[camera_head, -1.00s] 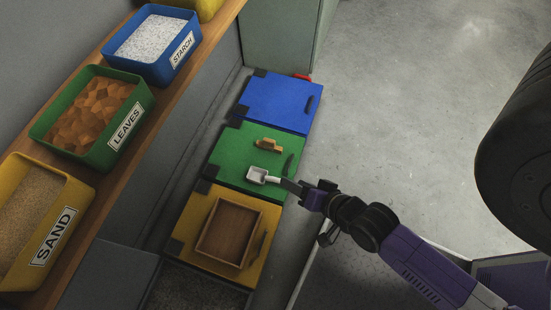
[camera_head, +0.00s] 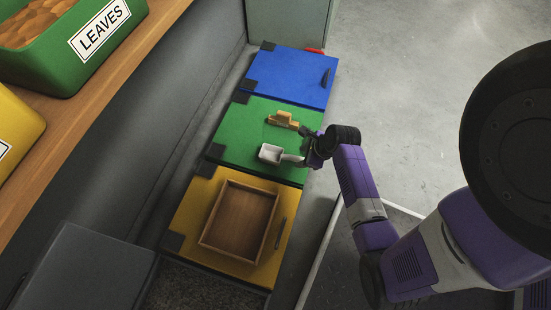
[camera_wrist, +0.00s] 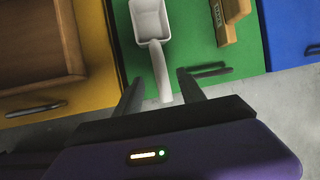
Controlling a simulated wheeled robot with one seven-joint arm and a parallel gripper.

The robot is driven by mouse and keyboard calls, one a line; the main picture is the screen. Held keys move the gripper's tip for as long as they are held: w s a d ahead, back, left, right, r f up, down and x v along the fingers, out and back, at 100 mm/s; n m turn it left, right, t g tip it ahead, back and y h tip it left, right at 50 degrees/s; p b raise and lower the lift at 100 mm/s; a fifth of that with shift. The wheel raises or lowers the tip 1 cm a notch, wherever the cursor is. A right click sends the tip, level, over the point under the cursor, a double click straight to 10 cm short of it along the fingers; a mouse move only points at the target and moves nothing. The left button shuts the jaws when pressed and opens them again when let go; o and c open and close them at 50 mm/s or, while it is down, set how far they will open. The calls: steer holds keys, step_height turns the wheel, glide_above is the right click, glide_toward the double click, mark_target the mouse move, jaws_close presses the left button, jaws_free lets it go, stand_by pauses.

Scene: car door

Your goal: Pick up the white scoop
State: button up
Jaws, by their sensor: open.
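The white scoop (camera_head: 271,154) lies on the green lid (camera_head: 233,130), its bowl toward the left and its handle toward my gripper in the head view. In the wrist view the white scoop (camera_wrist: 150,22) has its handle pointing down between my fingers. My gripper (camera_head: 303,155) is open at the handle end. In the wrist view my gripper's fingers (camera_wrist: 160,88) stand on either side of the handle, with a gap to each side. I cannot tell how far above the handle they are.
A wooden tray (camera_head: 226,186) sits on the yellow lid (camera_head: 185,212). The blue lid (camera_head: 290,75) is bare. A bin of leaves (camera_head: 60,75) stands on the wooden shelf. A large black wheel (camera_head: 515,135) is at right.

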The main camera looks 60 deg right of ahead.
mark_target(296, 158)
steer(key=shift+b+x, duration=2.45)
steer(key=shift+x, duration=0.85)
steer(key=shift+w+r, duration=0.1)
jaws_close()
